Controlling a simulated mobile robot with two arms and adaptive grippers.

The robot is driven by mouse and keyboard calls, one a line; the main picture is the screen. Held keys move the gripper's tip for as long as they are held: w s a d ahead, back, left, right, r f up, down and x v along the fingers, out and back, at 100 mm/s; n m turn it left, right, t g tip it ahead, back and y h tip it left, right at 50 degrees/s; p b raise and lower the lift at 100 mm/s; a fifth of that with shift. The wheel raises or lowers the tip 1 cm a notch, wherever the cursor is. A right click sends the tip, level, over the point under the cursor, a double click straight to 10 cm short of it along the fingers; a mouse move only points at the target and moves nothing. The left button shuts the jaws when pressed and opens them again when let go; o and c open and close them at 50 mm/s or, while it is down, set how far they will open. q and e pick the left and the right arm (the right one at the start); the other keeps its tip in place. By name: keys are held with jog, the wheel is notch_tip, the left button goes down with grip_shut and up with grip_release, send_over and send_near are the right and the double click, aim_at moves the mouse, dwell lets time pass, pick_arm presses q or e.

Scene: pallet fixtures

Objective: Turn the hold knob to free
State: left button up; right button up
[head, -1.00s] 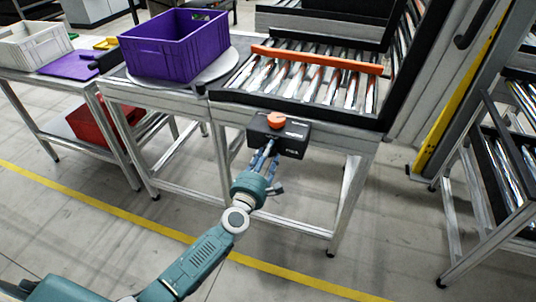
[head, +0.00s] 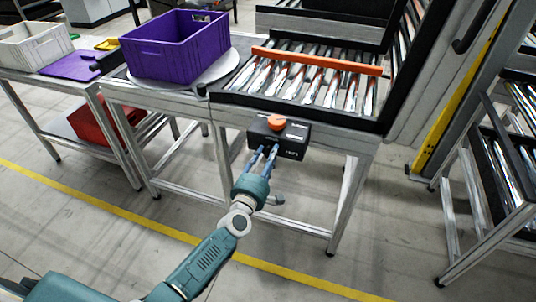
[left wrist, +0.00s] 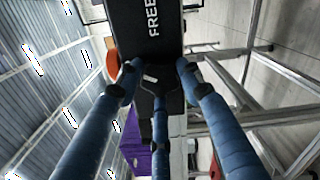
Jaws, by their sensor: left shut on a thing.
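A black control box (head: 290,146) hangs on the front of the roller conveyor frame, with an orange button-like cap (head: 277,122) on top and white lettering on its front. In the left wrist view, the box (left wrist: 141,38) shows the word FREE, and the orange cap (left wrist: 112,64) is at its left edge. My left gripper (head: 264,151) is at the lower left of the box front. Its blue fingers are around the dark hold knob (left wrist: 159,86), which carries a short white mark; the fingers are shut on it. The knob is hidden by the fingers in the head view. My right gripper is not in view.
A purple crate (head: 174,50) stands on a round plate left of the rollers. An orange bar (head: 318,61) crosses the rollers. Conveyor legs (head: 342,205) stand below the box. A red bin (head: 91,124) is on a lower shelf at left. Floor in front is open.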

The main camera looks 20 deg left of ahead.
pick_arm(q)
jog(key=m+p, duration=0.2)
jog(key=m, duration=1)
jog(key=shift+d+f+m+p, duration=0.1)
jog(key=shift+m+p, duration=0.2)
jog(key=shift+p, duration=0.1)
dwell(0.3)
jog(key=o, duration=1.2)
jog(key=shift+c, duration=0.2)
jog(key=s, duration=1.2)
jog(key=shift+a, duration=0.25)
